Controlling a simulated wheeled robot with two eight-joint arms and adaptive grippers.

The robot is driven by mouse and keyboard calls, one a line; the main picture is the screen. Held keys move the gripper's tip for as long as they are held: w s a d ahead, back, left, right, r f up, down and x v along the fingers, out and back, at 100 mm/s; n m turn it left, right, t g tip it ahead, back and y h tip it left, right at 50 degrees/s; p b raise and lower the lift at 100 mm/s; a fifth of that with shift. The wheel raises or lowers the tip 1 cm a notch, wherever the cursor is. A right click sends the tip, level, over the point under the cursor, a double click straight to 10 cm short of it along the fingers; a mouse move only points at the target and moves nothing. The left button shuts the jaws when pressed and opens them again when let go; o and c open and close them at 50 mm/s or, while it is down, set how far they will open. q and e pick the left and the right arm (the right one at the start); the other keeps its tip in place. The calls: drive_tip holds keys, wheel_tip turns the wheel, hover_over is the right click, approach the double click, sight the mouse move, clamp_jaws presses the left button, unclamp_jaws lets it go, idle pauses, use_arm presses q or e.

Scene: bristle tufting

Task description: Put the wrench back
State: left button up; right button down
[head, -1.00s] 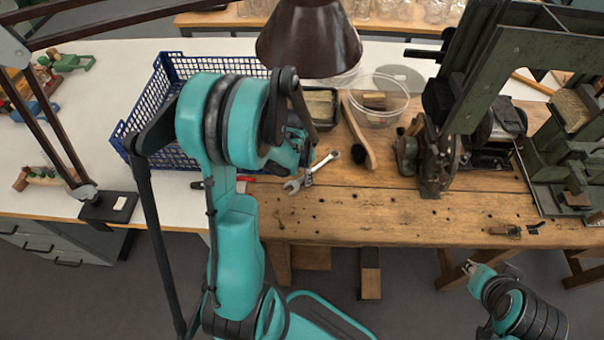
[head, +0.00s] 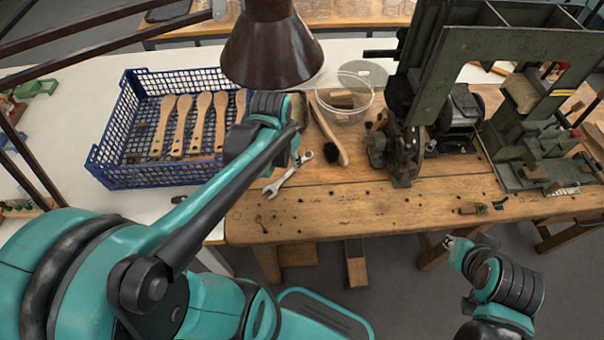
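The wrench (head: 284,179) is a silver open-ended spanner. It lies slantwise on the wooden workbench (head: 330,205), near its left end. My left gripper (head: 297,156) is just above and beside the wrench's upper right end. My own arm hides most of the fingers, so I cannot tell whether they touch the wrench or how far they are open. My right gripper (head: 450,243) is low in front of the bench's front edge, away from the wrench. Its fingers are too small to read.
A blue crate (head: 150,178) with several wooden brush handles (head: 201,122) stands on the white table to the left. A brush (head: 328,133) and a clear bowl (head: 345,108) lie behind the wrench. A brown lamp shade (head: 270,50) hangs above. Green machines (head: 410,150) fill the right.

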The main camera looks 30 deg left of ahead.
use_arm(q)
drive_tip(key=s+d+r+n+t, duration=0.1)
drive_tip(key=s+d+r+t, duration=0.3)
drive_tip(key=d, duration=0.5)
drive_tip(key=shift+s+r+n, duration=0.4)
drive_tip(key=shift+s+r, duration=0.1)
drive_tip(key=shift+s, duration=0.75)
drive_tip(key=shift+d, duration=0.1)
idle(0.8)
